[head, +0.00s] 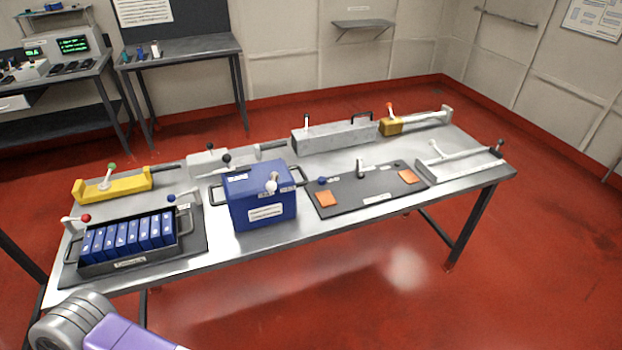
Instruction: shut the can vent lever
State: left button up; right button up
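A blue box-shaped can (265,212) with white labels and side handles stands upright at the middle front of the table. A white-knobbed lever (271,186) shows at its upper front edge. Neither gripper is in view; only a grey and purple part of my arm shows at the bottom left.
On the table (235,240), a black tray (130,263) of blue cells stands left of the can, with a yellow fixture (115,186) behind. A dark mat (350,203) with orange pads lies right. A grey block (335,136) stands behind. The floor in front is clear.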

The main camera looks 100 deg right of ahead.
aim_at(271, 185)
jog(key=z, duration=2.5)
jog(key=i, duration=0.6)
jog(key=z, duration=0.05)
